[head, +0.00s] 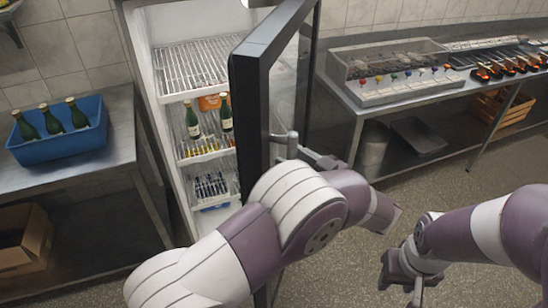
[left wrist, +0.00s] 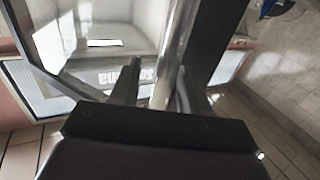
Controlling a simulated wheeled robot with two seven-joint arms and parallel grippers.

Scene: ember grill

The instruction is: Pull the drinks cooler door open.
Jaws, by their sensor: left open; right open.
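The drinks cooler (head: 143,60) stands at the back centre with its dark-framed glass door (head: 246,100) swung well open toward me. Shelves with bottles show inside. My left gripper (head: 303,153) is at the outer side of the door, partly hidden by my arm. In the left wrist view the metal bar of the door handle (left wrist: 172,55) runs between the open fingers of my left gripper (left wrist: 157,88). I cannot tell whether either finger touches it. My right gripper (head: 400,283) is open and empty, low at the right above the floor.
A steel table (head: 98,140) at the left holds a blue crate (head: 60,143) of green bottles. A steel counter (head: 400,97) at the right carries a glass-covered case (head: 392,70) and a grill (head: 510,65). Floor at the lower right is clear.

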